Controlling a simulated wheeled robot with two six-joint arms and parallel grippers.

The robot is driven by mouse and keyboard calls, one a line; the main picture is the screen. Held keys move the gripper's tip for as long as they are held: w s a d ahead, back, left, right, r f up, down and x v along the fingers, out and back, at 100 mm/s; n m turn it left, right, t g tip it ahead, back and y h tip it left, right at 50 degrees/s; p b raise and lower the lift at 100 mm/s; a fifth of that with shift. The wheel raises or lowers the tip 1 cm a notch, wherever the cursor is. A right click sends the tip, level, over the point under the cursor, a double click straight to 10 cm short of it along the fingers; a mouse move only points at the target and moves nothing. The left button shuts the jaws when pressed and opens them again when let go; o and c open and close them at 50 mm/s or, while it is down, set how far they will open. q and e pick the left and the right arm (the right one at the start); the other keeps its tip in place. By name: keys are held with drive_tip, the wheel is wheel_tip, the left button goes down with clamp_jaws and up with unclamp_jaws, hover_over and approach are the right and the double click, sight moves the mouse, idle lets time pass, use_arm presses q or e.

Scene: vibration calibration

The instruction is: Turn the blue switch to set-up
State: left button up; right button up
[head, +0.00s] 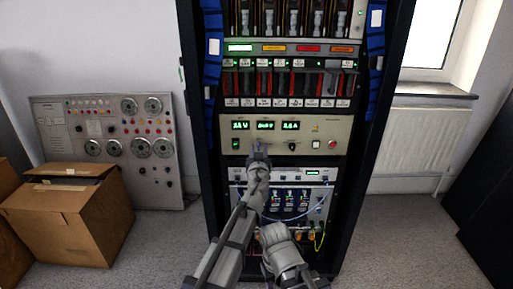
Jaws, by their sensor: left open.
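I cannot make out the blue switch for certain. The lower white panel (325,181) of the rack holds several small dark modules (289,204) with blue parts and green lights, too small to read. My left gripper (259,147) is in front of the lower edge of the beige panel (342,149), below its green number displays. It is open and I see nothing held in it. My left forearm hides part of the lower white panel. My right arm (282,253) shows at the bottom, low in front of the rack; its fingers cannot be made out.
The tall black rack (199,120) has blue cable bundles along both sides. Blue and yellow-green cables loop over its lower panels. A cardboard box (67,222) and a grey instrument panel (61,145) stand at left. A radiator (417,150) is under the window at right.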

use_arm(q)
drive_tip(key=shift+w, duration=0.45)
clamp_jaws()
idle(0.3)
